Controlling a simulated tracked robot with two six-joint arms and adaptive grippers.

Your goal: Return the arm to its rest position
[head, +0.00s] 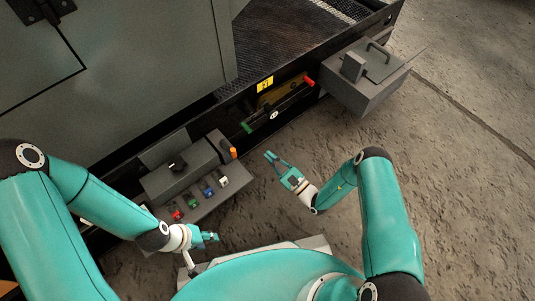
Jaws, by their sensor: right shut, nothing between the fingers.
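My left gripper (210,237) is at the lower middle of the head view, just below the grey panel box (178,177). Its fingers are small and seen side-on, so I cannot tell whether it is open or shut. My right gripper (276,160) is to the right of the panel box, in front of the dark enclosure edge. Its fingers are shut with nothing between them. Both teal arms are bent at the elbow, and neither gripper visibly touches anything.
The panel box has a black knob (178,164), an orange part (233,153) and several coloured levers. A recess holds a bar with red and green ends. A grey box (364,76) with a handle juts out at upper right. Bare concrete floor (455,190) lies to the right.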

